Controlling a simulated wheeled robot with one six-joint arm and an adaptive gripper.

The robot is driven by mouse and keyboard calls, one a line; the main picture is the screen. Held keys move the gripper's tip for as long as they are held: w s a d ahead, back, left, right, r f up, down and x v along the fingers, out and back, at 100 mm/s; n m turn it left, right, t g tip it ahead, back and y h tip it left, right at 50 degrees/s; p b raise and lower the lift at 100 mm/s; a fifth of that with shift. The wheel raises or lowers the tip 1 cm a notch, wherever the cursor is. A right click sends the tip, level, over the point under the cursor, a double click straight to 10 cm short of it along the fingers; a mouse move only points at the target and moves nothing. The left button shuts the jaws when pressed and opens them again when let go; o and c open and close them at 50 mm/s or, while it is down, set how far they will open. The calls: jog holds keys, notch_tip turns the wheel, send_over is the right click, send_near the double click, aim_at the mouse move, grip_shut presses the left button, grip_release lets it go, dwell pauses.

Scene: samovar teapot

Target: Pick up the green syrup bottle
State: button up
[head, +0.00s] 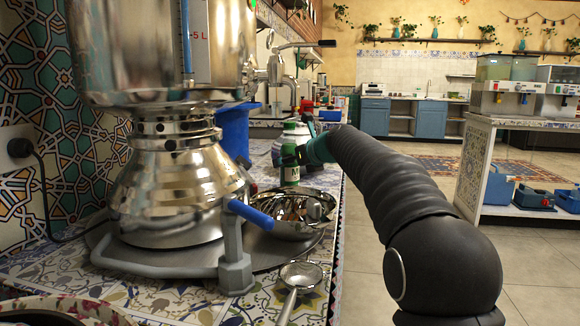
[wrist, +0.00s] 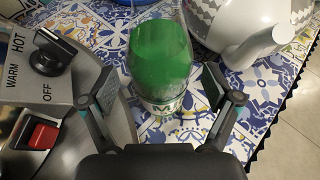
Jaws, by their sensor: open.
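The green syrup bottle (wrist: 160,58) stands on the patterned counter in the wrist view, with a white label and dark lettering low on its side. My gripper (wrist: 161,88) is open, with one finger on each side of the bottle. A gap shows between the bottle and each finger, so it does not look gripped. In the head view the bottle (head: 290,173) shows beyond the metal bowl, partly hidden by my gripper (head: 302,153) and arm.
A large metal samovar (head: 175,180) with a blue-handled part stands at left. A metal bowl (head: 297,212) and a strainer (head: 300,275) sit nearer. A white and grey patterned teapot (wrist: 240,28) is close behind the bottle at right. A switch panel with a knob (wrist: 58,52) is at left.

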jog(key=shift+w+a+f, duration=0.2)
jog(key=shift+w+a, duration=0.15)
jog(key=shift+w, duration=0.2)
jog(key=shift+c, duration=0.2)
jog(key=c, duration=1.6)
jog(key=shift+r, duration=0.15)
